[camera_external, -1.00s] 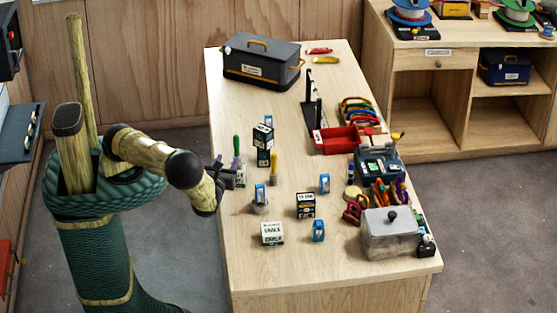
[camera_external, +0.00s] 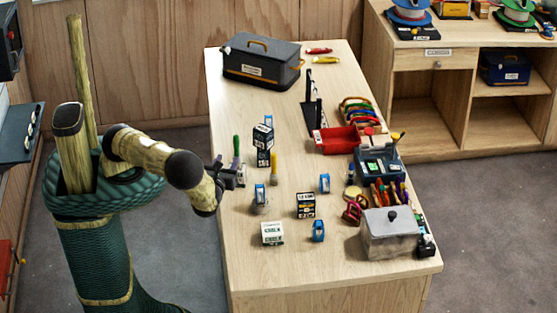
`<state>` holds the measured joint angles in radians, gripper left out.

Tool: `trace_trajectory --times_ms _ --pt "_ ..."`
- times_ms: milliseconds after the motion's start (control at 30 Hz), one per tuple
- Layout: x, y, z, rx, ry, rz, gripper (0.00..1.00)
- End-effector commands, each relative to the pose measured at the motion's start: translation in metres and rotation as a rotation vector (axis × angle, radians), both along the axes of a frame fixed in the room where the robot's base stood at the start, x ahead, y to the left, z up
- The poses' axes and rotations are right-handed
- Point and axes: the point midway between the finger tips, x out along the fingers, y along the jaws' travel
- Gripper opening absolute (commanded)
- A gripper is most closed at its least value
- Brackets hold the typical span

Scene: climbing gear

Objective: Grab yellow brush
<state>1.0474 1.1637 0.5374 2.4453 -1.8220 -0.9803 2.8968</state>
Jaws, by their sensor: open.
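The yellow brush (camera_external: 274,163) stands upright near the left side of the wooden table, just right of a black-and-white box. My gripper (camera_external: 238,174) is at the table's left edge, to the left of the yellow brush and apart from it. It is open, and I see nothing held in it. A green-handled upright brush (camera_external: 237,146) shows right at the gripper, partly hidden by it; I cannot tell whether they touch.
The tall black-and-white box (camera_external: 263,145) stands close to the yellow brush. A blue tape-like item (camera_external: 260,194) and a small dark box (camera_external: 306,205) are nearer the front. A red tray (camera_external: 338,140) lies to the right.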

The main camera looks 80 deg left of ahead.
Motion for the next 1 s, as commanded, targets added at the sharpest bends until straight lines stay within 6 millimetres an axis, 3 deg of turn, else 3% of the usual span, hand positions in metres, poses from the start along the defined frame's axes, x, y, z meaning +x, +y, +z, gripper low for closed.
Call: trace_trajectory --times_ms 767,1000 --pt "0.0 0.0 0.001 0.001 0.001 -0.002 0.45" --pt "0.015 0.006 0.018 0.036 0.022 -0.113 0.45"
